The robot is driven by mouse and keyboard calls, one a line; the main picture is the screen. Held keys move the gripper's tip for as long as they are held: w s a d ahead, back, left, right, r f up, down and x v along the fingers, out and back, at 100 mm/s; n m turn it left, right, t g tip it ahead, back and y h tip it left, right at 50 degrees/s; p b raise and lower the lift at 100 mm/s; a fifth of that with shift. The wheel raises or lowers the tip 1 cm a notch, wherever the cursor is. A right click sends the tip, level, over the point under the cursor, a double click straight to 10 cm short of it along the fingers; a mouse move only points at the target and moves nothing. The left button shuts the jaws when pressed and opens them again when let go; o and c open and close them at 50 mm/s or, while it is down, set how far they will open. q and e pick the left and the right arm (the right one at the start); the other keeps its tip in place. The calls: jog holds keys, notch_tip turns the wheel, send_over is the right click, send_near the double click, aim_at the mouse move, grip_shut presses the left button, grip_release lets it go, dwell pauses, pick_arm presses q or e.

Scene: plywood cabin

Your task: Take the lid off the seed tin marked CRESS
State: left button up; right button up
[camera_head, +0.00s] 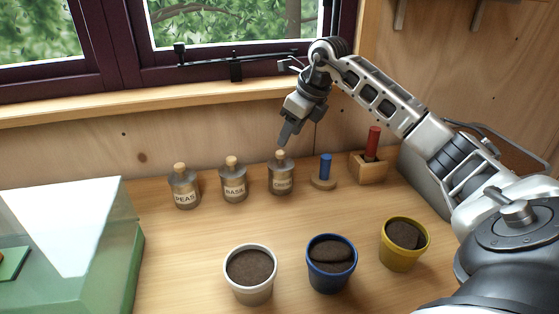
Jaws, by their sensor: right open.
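Three small grey tins with cork-coloured lids stand in a row on the wooden worktop. The third tin (281,179) has a small label that seems to read CRESS, though it is hard to make out. Its lid (280,155) is on. My right gripper (286,141) points down just above this lid, with its fingers open and nothing visibly held. Whether its fingertips touch the lid I cannot tell. The tin marked PEAS (184,190) and the tin marked BASIL (233,184) stand to the left, lids on. My left gripper is not in view.
A blue peg (325,166) on a round base and a red-handled thing in a wooden box (369,172) stand right of the tins. White (250,291), blue (331,284) and yellow (402,259) soil pots stand in front. A green glass-topped case (85,272) fills the left.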

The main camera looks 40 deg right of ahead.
aim_at(281, 152)
jog(key=p+x, duration=0.1)
jog(key=x, duration=0.6)
jog(key=shift+w+a+f, duration=0.1)
jog(key=shift+f, duration=0.15)
jog(key=shift+c, duration=0.4)
jog(key=c, duration=0.9)
